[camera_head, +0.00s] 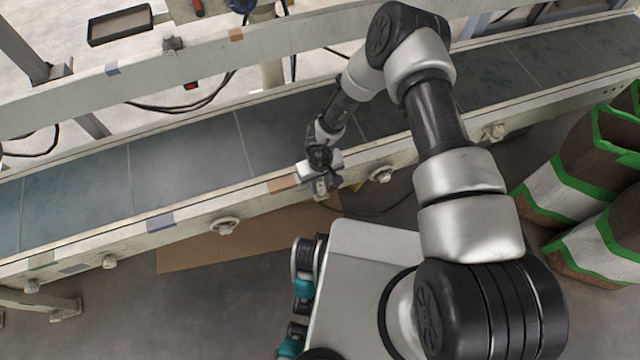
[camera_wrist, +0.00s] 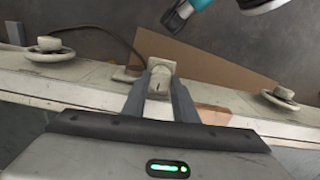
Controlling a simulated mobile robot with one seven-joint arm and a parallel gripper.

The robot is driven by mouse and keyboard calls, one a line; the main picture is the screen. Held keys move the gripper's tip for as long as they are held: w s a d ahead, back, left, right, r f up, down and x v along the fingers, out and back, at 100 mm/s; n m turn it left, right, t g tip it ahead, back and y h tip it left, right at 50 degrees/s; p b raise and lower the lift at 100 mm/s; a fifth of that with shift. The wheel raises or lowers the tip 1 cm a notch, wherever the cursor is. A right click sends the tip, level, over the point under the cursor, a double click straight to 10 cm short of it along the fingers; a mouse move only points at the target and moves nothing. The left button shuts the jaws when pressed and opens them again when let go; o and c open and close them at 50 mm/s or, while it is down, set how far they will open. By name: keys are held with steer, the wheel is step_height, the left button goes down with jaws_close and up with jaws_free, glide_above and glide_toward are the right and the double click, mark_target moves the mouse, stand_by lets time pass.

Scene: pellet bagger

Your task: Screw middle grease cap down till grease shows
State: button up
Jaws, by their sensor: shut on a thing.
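My gripper (camera_head: 323,190) reaches over the conveyor's near rail. In the wrist view my gripper (camera_wrist: 160,90) has its two grey fingers closed on a pale piece, the middle grease cap (camera_wrist: 160,82), with a small dark mark on it. In the head view my gripper mostly hides this cap. One neighbouring round cap (camera_head: 381,174) sits to its right and another (camera_head: 223,226) to its left. They also show in the wrist view, as the left cap (camera_wrist: 50,47) and the right cap (camera_wrist: 280,97). I cannot make out any grease.
The conveyor belt (camera_head: 185,150) runs behind the pale near rail (camera_head: 190,228). A brown board (camera_head: 240,243) lies on the floor below it. A dark cable (camera_wrist: 108,28) loops near the middle cap. Green-edged brown and white sacks (camera_head: 605,235) stand at the right. A black tray (camera_head: 120,25) is at the back left.

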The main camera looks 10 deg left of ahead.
steer(key=m, duration=0.9)
steer(key=shift+d, duration=0.1)
steer(key=m, duration=0.3)
steer(key=shift+m, duration=0.3)
steer(key=m, duration=0.4)
steer(key=shift+d+m, duration=0.1)
steer(key=shift+m, duration=0.2)
steer(key=m, duration=0.3)
steer(key=shift+s+m, duration=0.1)
steer(key=shift+m, duration=0.2)
steer(key=m, duration=0.3)
steer(key=shift+m, duration=0.3)
steer(key=m, duration=0.3)
steer(key=shift+s+m, duration=0.1)
steer(key=shift+m, duration=2.1)
